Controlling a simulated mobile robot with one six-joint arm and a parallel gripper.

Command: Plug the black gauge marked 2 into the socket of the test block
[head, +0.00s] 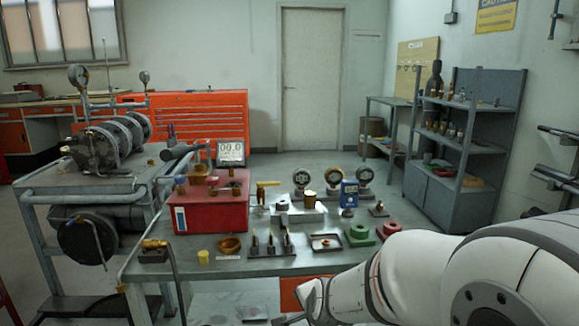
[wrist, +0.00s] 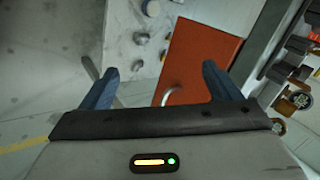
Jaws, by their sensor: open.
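Three round gauges stand in a row at the back of the bench in the head view: a left one (head: 301,176), a middle one with a brass-coloured rim (head: 333,175) and a right one (head: 364,176). Their marks are too small to read, so I cannot tell which is the black gauge marked 2. A pale metal block (head: 299,214), possibly the test block, sits in front of them; its socket is not clear. My gripper (wrist: 160,69) is open and empty in the wrist view. In the head view my arm reaches the bench's front edge, apart from the gauges.
The bench (head: 215,264) also carries a red box (head: 211,211), a small display (head: 230,152), upright pins (head: 270,243), a shallow tray (head: 325,242), and green (head: 358,236) and red (head: 389,229) pieces. An orange panel with a handle (wrist: 203,55) lies beyond my fingers.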

